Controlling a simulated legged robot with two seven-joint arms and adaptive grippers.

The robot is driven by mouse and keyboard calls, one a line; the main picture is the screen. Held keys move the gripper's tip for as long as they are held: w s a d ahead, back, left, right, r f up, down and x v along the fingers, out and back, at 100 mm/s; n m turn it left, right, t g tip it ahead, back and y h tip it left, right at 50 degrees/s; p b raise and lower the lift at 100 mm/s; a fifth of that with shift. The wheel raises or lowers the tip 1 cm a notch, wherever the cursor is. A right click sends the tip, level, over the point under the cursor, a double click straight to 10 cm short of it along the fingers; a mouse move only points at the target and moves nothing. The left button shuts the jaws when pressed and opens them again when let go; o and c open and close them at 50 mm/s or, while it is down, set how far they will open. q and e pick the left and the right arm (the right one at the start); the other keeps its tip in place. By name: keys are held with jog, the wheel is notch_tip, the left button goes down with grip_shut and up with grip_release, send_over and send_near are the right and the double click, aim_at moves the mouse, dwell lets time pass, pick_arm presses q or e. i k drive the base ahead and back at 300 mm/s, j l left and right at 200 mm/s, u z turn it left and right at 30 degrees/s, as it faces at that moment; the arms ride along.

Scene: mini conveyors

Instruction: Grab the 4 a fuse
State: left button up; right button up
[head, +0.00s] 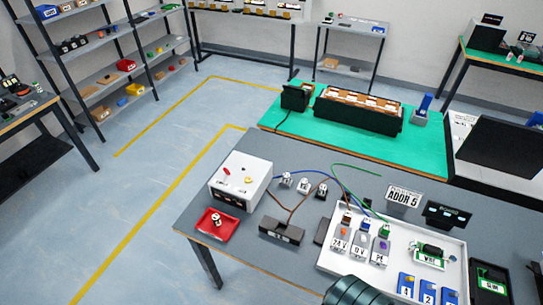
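Several blue fuse-like pieces with white labels stand in a row at the front of a white tray (455,243), at the bottom right of the head view. They are a left one (405,285), a middle one (427,292) and a right one (449,296), cut by the frame edge. Their label digits are too small to read surely, so I cannot tell which is the 4 A fuse. A dark ribbed part, apparently of my arm, enters from the bottom edge left of them. No gripper fingers show.
The tray also holds grey labelled blocks (360,244) and a green board (433,256). On the grey table (262,150) are a white switch box (240,180), a red dish (218,224), a black block (281,230) and loose wires. A green-topped bench (355,139) stands behind.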

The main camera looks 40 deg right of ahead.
aim_at(322, 190)
jog(key=z, duration=2)
